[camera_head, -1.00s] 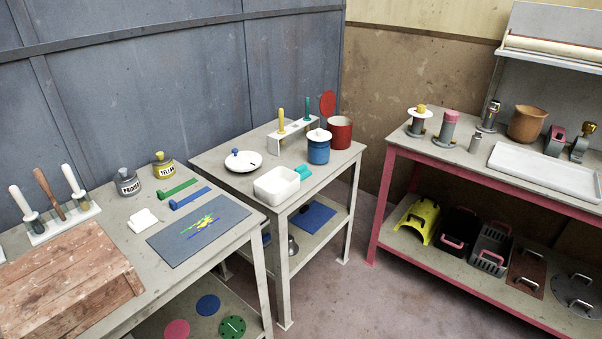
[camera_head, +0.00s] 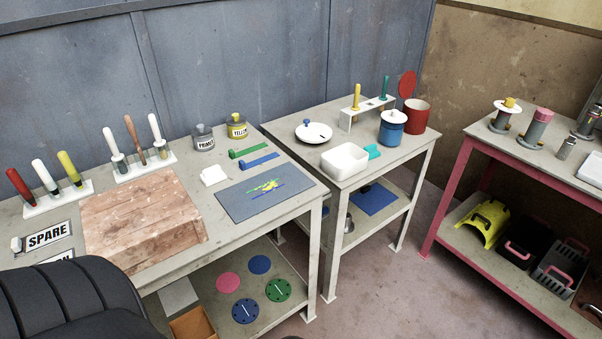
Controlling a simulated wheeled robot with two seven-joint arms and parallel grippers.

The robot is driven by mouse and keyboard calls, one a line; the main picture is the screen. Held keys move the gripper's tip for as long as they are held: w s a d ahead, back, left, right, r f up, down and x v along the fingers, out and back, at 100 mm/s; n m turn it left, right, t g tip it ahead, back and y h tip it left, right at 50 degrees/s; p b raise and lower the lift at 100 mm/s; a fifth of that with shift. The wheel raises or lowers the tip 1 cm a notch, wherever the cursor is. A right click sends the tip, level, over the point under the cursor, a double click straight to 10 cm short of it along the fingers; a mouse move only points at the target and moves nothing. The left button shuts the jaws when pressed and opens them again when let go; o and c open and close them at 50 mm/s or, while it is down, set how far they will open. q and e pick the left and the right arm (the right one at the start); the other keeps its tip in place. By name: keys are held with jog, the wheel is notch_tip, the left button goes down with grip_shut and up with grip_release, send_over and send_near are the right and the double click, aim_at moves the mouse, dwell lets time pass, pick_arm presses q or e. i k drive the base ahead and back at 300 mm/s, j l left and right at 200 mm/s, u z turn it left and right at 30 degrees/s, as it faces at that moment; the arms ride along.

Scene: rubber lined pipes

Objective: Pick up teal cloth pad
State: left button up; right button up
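The teal cloth pad (camera_head: 373,151) is a small piece on the middle table (camera_head: 299,157), right beside the right end of the white rectangular tub (camera_head: 345,160). It lies in front of the blue lidded pot (camera_head: 391,127). Whether it touches the tub I cannot tell. Neither of my grippers shows in the head view.
The left table holds a wooden block (camera_head: 140,217), a grey mat (camera_head: 251,191) with paint marks, and tins. A white plate (camera_head: 314,132) and a red pot (camera_head: 415,116) stand on the middle table. Open floor (camera_head: 385,285) lies in front, before the pink-framed bench (camera_head: 437,205).

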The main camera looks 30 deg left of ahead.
aim_at(371, 149)
jog(key=i+l+u, duration=0.2)
jog(key=u, duration=0.5)
